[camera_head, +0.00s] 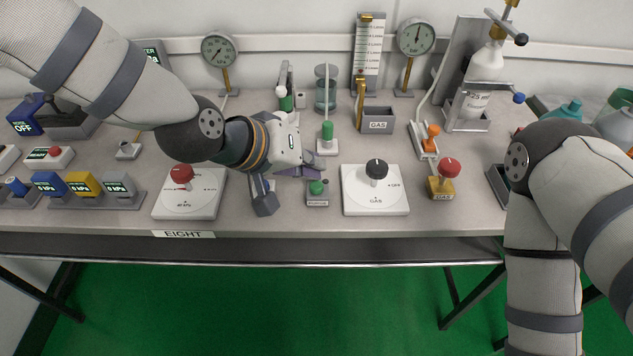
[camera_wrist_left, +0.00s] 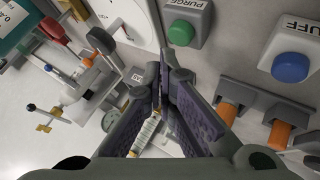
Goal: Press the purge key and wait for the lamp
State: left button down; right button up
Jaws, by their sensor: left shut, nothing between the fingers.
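The purge key is a round green button on a small grey box (camera_head: 317,187) near the front of the bench. In the left wrist view its box reads PURGE, and the green button (camera_wrist_left: 184,32) shows at the top, just beyond the fingertips. My left gripper (camera_head: 314,164) is just behind the key in the head view, its fingers together and empty. In the left wrist view the shut fingertips (camera_wrist_left: 163,72) lie below the green button; a gap seems to show, but contact cannot be ruled out. I cannot pick out which thing is the lamp. My right gripper is out of view.
White boxes with a red knob (camera_head: 182,174) and a black knob (camera_head: 377,168) flank the key. A blue button (camera_wrist_left: 290,67) stands right of it in the left wrist view. A green-topped stand (camera_head: 327,140) is close behind my gripper. The bench front edge is clear.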

aim_at(312, 183)
pick_arm(q)
jog(key=shift+f, duration=0.15)
jog(key=shift+f, duration=0.3)
jog(key=shift+f, duration=0.5)
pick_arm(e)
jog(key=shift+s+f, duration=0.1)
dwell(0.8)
pick_arm(q)
jog(key=shift+r+p, duration=0.4)
jog(key=shift+r, duration=0.5)
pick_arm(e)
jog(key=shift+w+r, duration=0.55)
pick_arm(q)
jog(key=shift+r+p, duration=1)
jog(key=shift+r, duration=1.65)
jog(key=shift+f, duration=0.1)
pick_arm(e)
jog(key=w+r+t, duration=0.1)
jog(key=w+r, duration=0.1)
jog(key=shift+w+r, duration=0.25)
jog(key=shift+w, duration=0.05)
